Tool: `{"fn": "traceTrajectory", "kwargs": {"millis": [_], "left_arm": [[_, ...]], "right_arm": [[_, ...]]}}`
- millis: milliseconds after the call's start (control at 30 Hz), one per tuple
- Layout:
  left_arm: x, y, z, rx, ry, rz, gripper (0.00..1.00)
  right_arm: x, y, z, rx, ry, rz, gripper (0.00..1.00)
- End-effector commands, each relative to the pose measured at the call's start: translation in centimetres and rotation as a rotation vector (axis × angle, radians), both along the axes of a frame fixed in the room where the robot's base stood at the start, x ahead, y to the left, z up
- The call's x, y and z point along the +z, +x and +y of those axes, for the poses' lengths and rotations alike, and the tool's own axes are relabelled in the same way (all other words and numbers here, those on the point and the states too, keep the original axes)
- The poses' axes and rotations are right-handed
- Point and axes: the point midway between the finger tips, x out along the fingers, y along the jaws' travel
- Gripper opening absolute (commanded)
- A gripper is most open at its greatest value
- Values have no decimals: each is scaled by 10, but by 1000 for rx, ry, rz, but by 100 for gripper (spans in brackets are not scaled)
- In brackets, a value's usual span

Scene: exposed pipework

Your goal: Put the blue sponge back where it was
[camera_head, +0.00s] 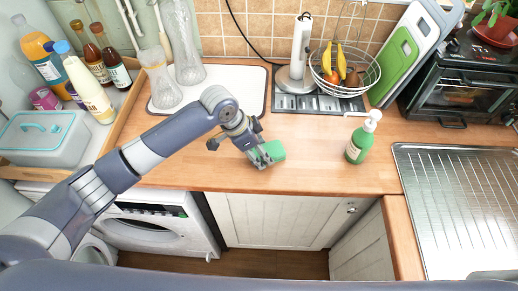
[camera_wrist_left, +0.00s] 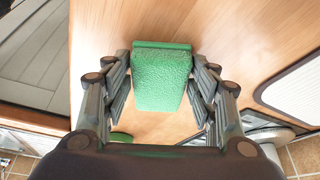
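A green sponge (camera_head: 268,153) is at the front middle of the wooden counter. No blue sponge shows in either view. My left gripper (camera_head: 262,154) reaches down over the counter with its fingers on either side of the sponge. In the left wrist view the green sponge (camera_wrist_left: 162,78) sits between the two fingers of my left gripper (camera_wrist_left: 163,72), which appear to touch its sides. Whether the sponge rests on the counter or is slightly raised is hard to tell. My right gripper is not in view.
A green pump bottle (camera_head: 361,138) stands to the right, before the metal sink (camera_head: 460,195). A white board (camera_head: 235,84) with glass vases lies behind. A fruit basket (camera_head: 343,70) and paper towel stand (camera_head: 297,60) are at the back. Counter between sponge and pump bottle is clear.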

Motion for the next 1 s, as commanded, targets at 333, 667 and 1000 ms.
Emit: {"fn": "traceTrajectory", "kwargs": {"millis": [333, 667, 1000], "left_arm": [[0, 0, 0, 0, 0, 0, 69], [37, -4, 13, 1, -1, -6, 69], [98, -14, 36, 1, -1, -2, 69]], "right_arm": [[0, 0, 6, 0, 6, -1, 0], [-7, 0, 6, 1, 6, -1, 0], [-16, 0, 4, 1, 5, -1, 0]]}}
